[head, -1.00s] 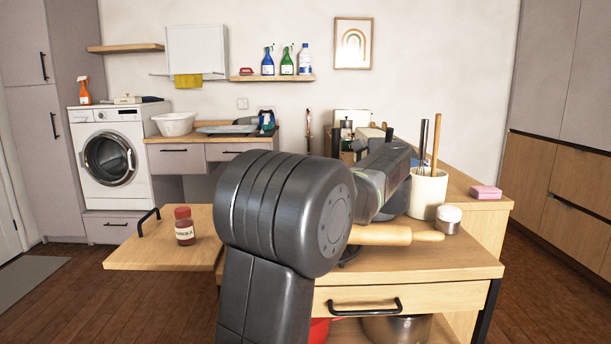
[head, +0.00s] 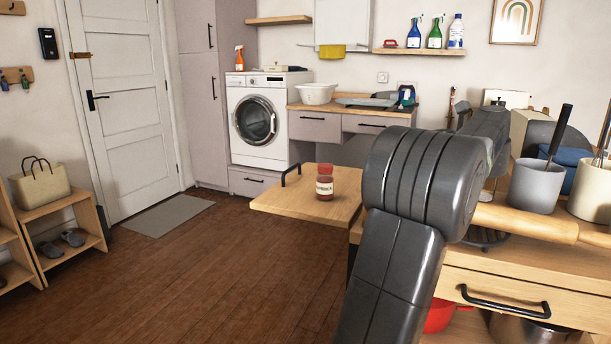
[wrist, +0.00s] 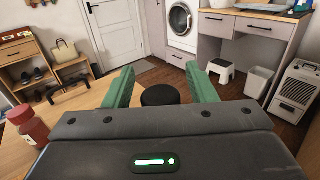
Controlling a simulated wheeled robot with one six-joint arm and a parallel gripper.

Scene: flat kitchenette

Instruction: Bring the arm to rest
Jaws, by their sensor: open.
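My arm (head: 420,185) rises bent in front of the wooden counter in the head view. Its wrist end points away over the counter, and the fingers are hidden there. In the wrist view my gripper (wrist: 162,82) shows two green fingers spread well apart. Nothing is held between them. A dark round thing (wrist: 160,95) shows in the gap, beyond or below the fingers; I cannot tell what it is. A red-capped paprika jar (head: 325,182) stands upright on the side leaf, apart from my arm. The jar also shows at the left of the wrist view (wrist: 28,125).
On the counter, a rolling pin (head: 525,222) and a grey cup (head: 537,185) lie close right of my arm. The side leaf (head: 285,205) juts out left. The floor (head: 200,265) left of it is clear. A white step stool (wrist: 221,70) and bin (wrist: 258,82) stand beyond.

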